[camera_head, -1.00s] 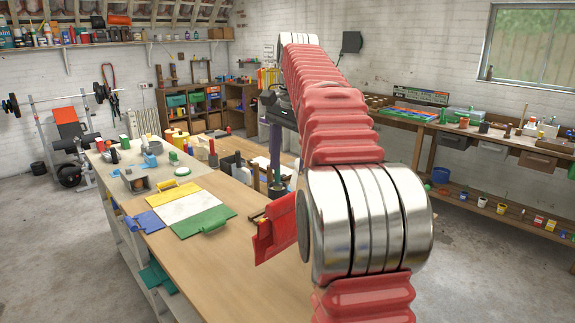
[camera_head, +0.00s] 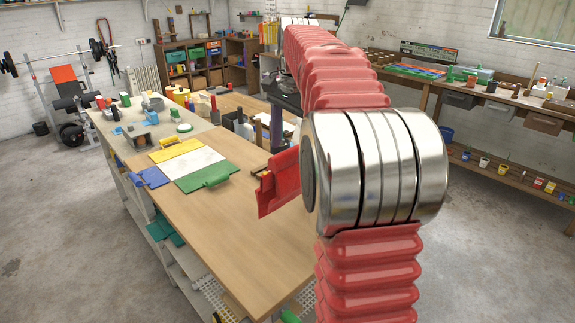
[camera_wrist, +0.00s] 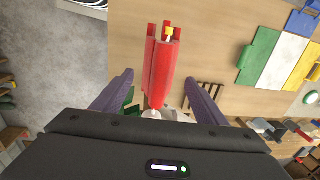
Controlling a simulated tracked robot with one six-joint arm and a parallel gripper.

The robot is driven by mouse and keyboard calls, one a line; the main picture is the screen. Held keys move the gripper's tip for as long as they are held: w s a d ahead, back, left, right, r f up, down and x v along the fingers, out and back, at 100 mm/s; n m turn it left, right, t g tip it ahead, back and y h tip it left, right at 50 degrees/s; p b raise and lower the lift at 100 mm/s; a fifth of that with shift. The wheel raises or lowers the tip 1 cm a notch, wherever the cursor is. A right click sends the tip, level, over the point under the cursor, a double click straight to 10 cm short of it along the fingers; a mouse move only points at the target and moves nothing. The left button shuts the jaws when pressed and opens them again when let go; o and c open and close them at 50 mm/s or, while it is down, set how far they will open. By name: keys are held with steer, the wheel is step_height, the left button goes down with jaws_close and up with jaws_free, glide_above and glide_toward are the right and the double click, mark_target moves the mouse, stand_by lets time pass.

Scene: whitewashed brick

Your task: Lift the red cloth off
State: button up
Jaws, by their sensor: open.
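The red cloth (camera_head: 279,184) hangs in folds near the right part of the wooden bench in the head view, partly hidden by my arm. In the wrist view the red cloth (camera_wrist: 160,70) is a long folded strip with a small yellow tip showing at its far end. My gripper (camera_wrist: 160,78) has its two purple fingers spread, one on each side of the cloth, with gaps between. In the head view one purple finger of my gripper (camera_head: 276,130) points down just above and behind the cloth. What holds the cloth up is hidden.
Blue, yellow, white and green cloths or mats (camera_head: 200,162) lie on the bench (camera_head: 235,230) to the left. A dark slatted wooden rack (camera_wrist: 205,95) is close to the right finger. Containers and tools crowd the bench's far end. The bench's front is clear.

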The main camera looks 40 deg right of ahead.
mark_target(287, 165)
steer(key=f, duration=0.6)
steer(key=shift+w+a+f, duration=0.1)
steer(key=shift+w+f, duration=0.15)
steer(key=shift+w, duration=0.05)
steer(key=shift+c, duration=0.5)
steer(key=c, duration=1)
steer(key=o, duration=0.4)
steer(key=c, duration=0.5)
steer(key=shift+r, duration=5.05)
